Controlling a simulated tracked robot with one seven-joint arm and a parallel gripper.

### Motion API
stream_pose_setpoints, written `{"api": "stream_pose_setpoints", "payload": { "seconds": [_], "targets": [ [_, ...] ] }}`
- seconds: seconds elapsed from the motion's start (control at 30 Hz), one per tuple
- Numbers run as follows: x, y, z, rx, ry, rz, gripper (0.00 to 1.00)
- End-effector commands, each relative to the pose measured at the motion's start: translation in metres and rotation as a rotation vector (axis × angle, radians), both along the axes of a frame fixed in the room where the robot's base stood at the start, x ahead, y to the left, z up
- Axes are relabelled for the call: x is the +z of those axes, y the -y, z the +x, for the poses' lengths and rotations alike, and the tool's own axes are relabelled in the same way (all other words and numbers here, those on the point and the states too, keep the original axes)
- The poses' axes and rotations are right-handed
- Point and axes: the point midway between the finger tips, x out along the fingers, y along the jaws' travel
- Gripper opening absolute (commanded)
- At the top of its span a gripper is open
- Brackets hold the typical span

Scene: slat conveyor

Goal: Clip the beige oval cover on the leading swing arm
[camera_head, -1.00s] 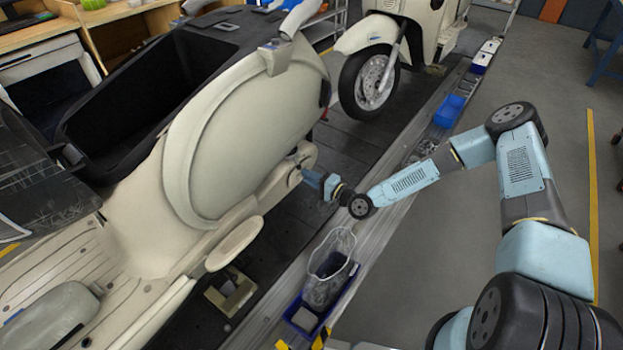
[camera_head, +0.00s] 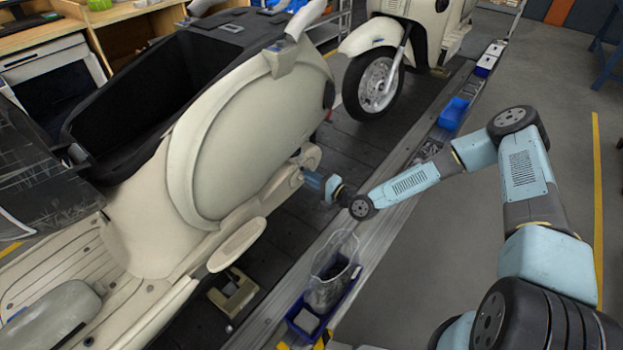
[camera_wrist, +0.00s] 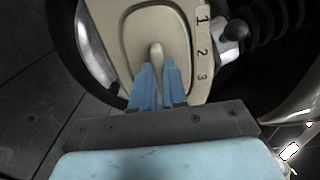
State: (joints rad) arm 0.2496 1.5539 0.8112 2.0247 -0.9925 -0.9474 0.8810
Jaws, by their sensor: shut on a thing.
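The beige oval cover (camera_wrist: 150,18) shows in the wrist view as a flat, rounded plate with a raised grip in its middle. It lies against the beige swing arm (camera_wrist: 203,50), which is marked 1, 2, 3 along its right edge. I cannot tell whether the cover is fully seated. My gripper (camera_wrist: 159,72) has its blue fingers closed on the cover's raised grip. In the head view my gripper (camera_head: 318,179) is at the swing arm (camera_head: 292,182), low behind the near scooter's rounded beige side panel. The cover is too small to make out there.
The near scooter (camera_head: 240,150) fills the left. A second scooter (camera_head: 400,45) stands farther along the slat conveyor. A blue bin with a clear bag (camera_head: 335,280) and another blue bin (camera_head: 453,112) sit on the rail at the conveyor's edge. Grey floor is free at right.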

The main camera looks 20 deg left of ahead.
Motion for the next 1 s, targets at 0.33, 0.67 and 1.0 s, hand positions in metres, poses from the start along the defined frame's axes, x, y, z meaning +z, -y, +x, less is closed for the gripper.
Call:
{"api": "stream_pose_setpoints", "payload": {
  "seconds": [0.33,0.67,1.0],
  "targets": [
    [0.0001,-0.0013,0.0004,0.0,0.0,0.0,0.0],
    [0.0,-0.0011,0.0005,0.0,0.0,0.0,0.42],
    [-0.0002,0.0049,-0.0015,-0.001,0.0,-0.001,0.42]
  ]
}}
